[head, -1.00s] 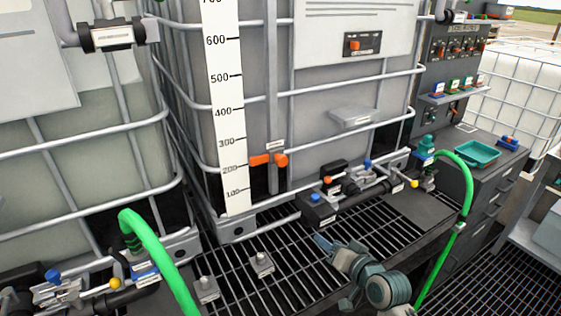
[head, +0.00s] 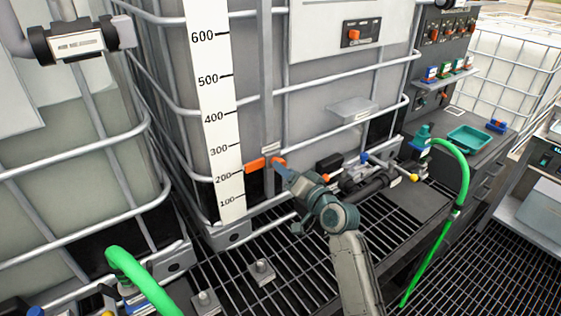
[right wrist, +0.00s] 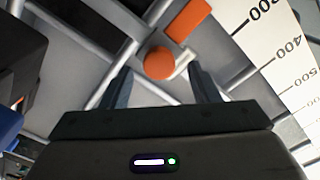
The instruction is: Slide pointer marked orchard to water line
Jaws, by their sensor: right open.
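The orange pointer (head: 255,165) sits on a grey vertical rail (head: 267,95) on the middle tank. Its tip is beside the white scale (head: 214,110), between the 200 and 300 marks. A small label (head: 271,148) above it is too small to read. My right gripper (head: 284,169) is at the pointer's round orange knob (head: 277,160). In the right wrist view the knob (right wrist: 160,63) lies between and just beyond the open fingertips (right wrist: 160,82), not clamped. I cannot make out a water line in the middle tank. My left gripper is not in view.
Metal cage bars (head: 330,85) cross the tank front near my right gripper. Valves and black pipe fittings (head: 368,187) stand low to its right. A green hose (head: 463,175) hangs farther right. Another caged tank (head: 75,190) stands at the left. Dark grating (head: 285,245) lies below.

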